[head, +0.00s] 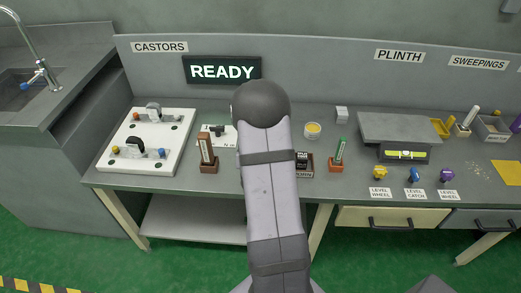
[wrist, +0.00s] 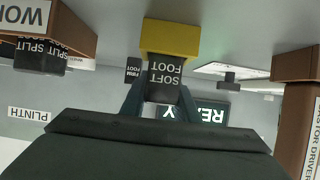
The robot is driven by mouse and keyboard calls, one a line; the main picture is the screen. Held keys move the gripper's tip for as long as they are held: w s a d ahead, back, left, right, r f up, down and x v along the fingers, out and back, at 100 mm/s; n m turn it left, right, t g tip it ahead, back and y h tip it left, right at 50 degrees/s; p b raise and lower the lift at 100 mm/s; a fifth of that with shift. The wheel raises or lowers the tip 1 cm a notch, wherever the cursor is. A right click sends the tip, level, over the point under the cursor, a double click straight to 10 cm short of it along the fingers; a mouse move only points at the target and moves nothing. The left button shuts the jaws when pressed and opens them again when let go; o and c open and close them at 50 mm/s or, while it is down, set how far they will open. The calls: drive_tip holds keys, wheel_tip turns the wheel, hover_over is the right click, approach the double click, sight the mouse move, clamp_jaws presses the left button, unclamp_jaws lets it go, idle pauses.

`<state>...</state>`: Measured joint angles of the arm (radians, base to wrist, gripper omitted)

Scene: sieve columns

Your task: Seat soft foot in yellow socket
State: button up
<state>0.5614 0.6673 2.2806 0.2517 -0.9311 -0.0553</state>
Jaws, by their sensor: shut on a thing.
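My gripper (wrist: 160,105) is shut on the soft foot (wrist: 166,75), a dark block labelled SOFT FOOT with a yellow block at its end. The picture in the wrist view is upside down. In the head view my own arm hides the gripper and the foot. A white plate (head: 175,152) at the left of the bench carries two castors, with a yellow knob (head: 115,150) and an orange one beside them. I cannot tell which thing is the yellow socket. A dark FIRM FOOT block (wrist: 133,70) shows behind the held foot.
A brown holder (head: 208,165) stands left of my arm. A READY screen (head: 222,70) is behind.

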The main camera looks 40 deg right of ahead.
drive_tip(key=shift+f, duration=0.55)
drive_tip(key=shift+f, duration=0.15)
drive_tip(key=o, duration=1.1)
drive_tip(key=shift+r, duration=0.2)
drive_tip(key=p+v, duration=0.4)
drive_tip(key=v, duration=0.5)
drive_tip(key=shift+s+a+r, duration=0.1)
drive_tip(key=shift+a+r, duration=0.05)
drive_tip(key=shift+r, duration=0.1)
drive_tip(key=p+v, duration=0.2)
drive_tip(key=p, duration=0.4)
drive_tip(key=shift+s+a+f+p, duration=0.1)
drive_tip(key=shift+s+a+p, duration=0.05)
drive_tip(key=shift+p, duration=0.2)
